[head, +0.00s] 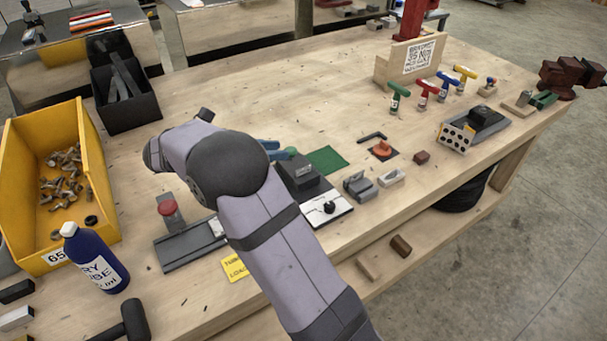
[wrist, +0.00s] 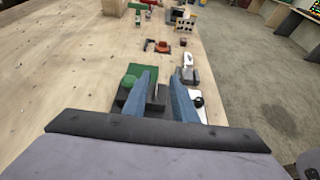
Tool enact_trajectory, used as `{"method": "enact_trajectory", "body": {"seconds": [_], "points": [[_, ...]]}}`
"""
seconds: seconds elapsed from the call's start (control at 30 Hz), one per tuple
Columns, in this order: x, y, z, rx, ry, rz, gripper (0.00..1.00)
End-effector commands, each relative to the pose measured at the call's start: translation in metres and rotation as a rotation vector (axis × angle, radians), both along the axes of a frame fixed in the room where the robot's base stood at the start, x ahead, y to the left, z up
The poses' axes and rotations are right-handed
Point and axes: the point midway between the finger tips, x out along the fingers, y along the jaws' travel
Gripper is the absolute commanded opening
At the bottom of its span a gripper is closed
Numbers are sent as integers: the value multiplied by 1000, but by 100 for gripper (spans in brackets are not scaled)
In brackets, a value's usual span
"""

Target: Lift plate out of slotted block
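My gripper (wrist: 160,84) has two blue fingers, spread apart with a gap between them. In the head view my arm hides most of it, and a blue finger (head: 272,147) shows beside the wrist. A dark block (head: 298,182) stands just right of my wrist, next to a green mat (head: 327,160). In the wrist view the dark block (wrist: 157,103) shows between and below the fingers, partly hidden by them. A narrow grey upright piece (wrist: 152,93) shows in the gap, perhaps the plate in its slot. I cannot tell whether either finger touches it.
A white plate with a black knob (head: 340,206) lies beside the dark block. Grey clamp parts (head: 358,186) and an orange knob (head: 381,148) are to the right. A yellow bin (head: 27,150) and blue bottle (head: 95,259) stand left. The back middle of the bench is clear.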

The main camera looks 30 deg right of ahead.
Motion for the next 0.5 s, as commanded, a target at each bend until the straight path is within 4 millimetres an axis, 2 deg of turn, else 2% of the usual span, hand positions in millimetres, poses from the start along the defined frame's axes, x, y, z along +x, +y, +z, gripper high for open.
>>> {"method": "enact_trajectory", "body": {"seconds": [0.4,0.5], "points": [[-1,-1,-71,0,4,-2,25],[-1,-15,-73,0,1,-4,25]]}}
